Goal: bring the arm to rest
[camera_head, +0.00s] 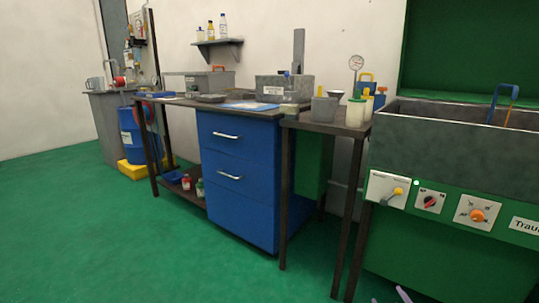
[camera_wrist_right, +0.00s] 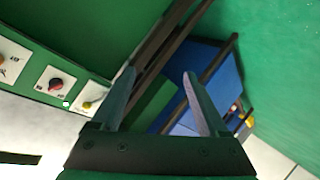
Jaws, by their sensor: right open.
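My right gripper (camera_head: 390,296) just enters the bottom edge of the head view, with only its fingertips showing. In the right wrist view its two fingers (camera_wrist_right: 158,88) stand wide apart with nothing between them. It is in front of the green machine, below the control panel, apart from the controls. The panel has a yellow-knobbed lever (camera_head: 397,192) on a white plate, a red and black rotary switch (camera_head: 430,202) and an orange knob (camera_head: 477,215). In the wrist view the red switch (camera_wrist_right: 56,83) and the yellow knob (camera_wrist_right: 87,105) lie left of the fingers. My left gripper is out of view.
A grey trough (camera_head: 440,140) tops the machine. Left of it stand a small dark table (camera_head: 325,126) with containers and a workbench with blue drawers (camera_head: 238,185). Their dark legs are close to the gripper. The green floor (camera_head: 120,240) at left is clear.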

